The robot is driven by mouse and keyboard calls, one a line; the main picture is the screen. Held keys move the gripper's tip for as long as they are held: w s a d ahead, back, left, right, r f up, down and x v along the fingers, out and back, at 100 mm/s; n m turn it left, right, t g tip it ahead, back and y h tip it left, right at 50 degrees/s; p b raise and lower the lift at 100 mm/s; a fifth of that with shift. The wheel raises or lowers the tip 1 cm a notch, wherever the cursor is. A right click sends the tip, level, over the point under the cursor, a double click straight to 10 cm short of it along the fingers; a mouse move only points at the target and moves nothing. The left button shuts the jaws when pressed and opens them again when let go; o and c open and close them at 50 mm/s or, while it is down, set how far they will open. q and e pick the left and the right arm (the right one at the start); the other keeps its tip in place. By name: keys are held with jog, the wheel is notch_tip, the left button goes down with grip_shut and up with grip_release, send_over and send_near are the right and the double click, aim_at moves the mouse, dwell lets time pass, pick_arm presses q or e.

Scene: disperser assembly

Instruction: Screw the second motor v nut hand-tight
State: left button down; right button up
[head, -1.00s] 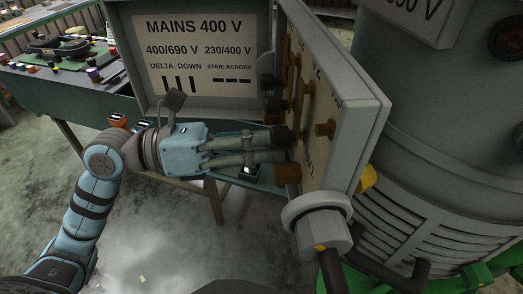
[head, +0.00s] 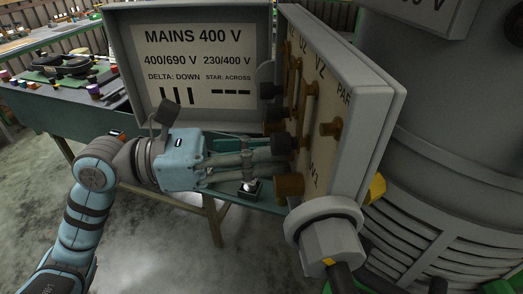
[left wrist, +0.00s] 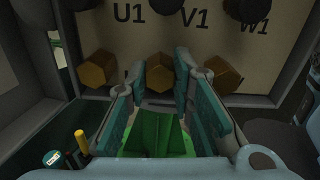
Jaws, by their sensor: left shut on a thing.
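My left gripper (head: 287,150) reaches from the left to the terminal board (head: 345,100) in the open motor box. In the left wrist view a brass hex nut (left wrist: 160,73), the middle one of its row below the V1 label (left wrist: 194,19), sits between the fingertips. The fingers (left wrist: 160,68) are shut on this v nut; their tips hide its sides. Brass nuts also stand to its left (left wrist: 96,69) and right (left wrist: 222,77), apart from the fingers. In the head view the near brass nut (head: 289,185) sits just below the fingertips. My right gripper is not in view.
The open lid (head: 195,55) with the MAINS 400 V plate stands behind my gripper. A cable gland (head: 325,235) sticks out below the box. The grey motor body (head: 440,150) is at right. A green workbench (head: 75,110) with parts is at the back left.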

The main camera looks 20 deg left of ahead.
aim_at(291, 86)
pick_arm(q)
jog(key=c, duration=1.4)
grip_release()
jog(key=shift+d+f, duration=0.1)
notch_tip(291, 86, up, 10)
jog(key=shift+r, duration=0.1)
